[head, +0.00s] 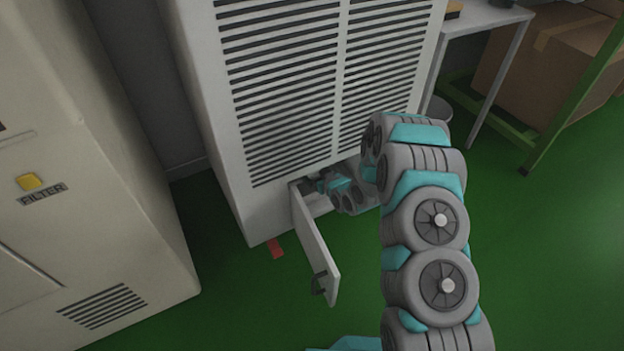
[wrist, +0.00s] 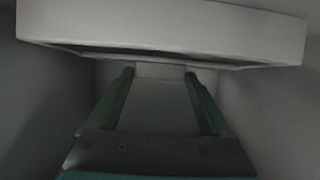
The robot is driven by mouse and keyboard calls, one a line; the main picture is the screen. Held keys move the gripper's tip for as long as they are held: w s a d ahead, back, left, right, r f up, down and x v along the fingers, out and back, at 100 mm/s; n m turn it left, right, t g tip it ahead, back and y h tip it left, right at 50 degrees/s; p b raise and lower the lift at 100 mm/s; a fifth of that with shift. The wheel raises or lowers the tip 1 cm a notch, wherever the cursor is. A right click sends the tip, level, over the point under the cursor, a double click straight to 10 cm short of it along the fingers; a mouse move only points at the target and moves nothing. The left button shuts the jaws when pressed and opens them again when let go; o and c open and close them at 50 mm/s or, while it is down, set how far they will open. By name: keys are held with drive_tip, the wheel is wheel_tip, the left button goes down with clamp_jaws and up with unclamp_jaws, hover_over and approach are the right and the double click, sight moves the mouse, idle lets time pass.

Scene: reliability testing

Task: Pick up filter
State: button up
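In the wrist view, a pale, wide slab (wrist: 165,28) with a dark lower edge spans the top; it may be the filter, but no label shows on it. My gripper (wrist: 160,74) has its two green fingers spread apart below the slab. A small pale block (wrist: 160,70) shows between the fingertips; I cannot tell whether they touch it. In the head view, the end of my arm reaches into the low opening of the vented white cabinet (head: 232,120), and the fingers are hidden there.
The small cabinet door (head: 316,250) stands open left of my arm. A red piece (head: 276,249) lies on the green floor. A beige unit labelled FILTER (head: 42,194) stands at left. A table (head: 488,18) and a cardboard box (head: 545,65) are at right.

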drive_tip(key=c, duration=1.1)
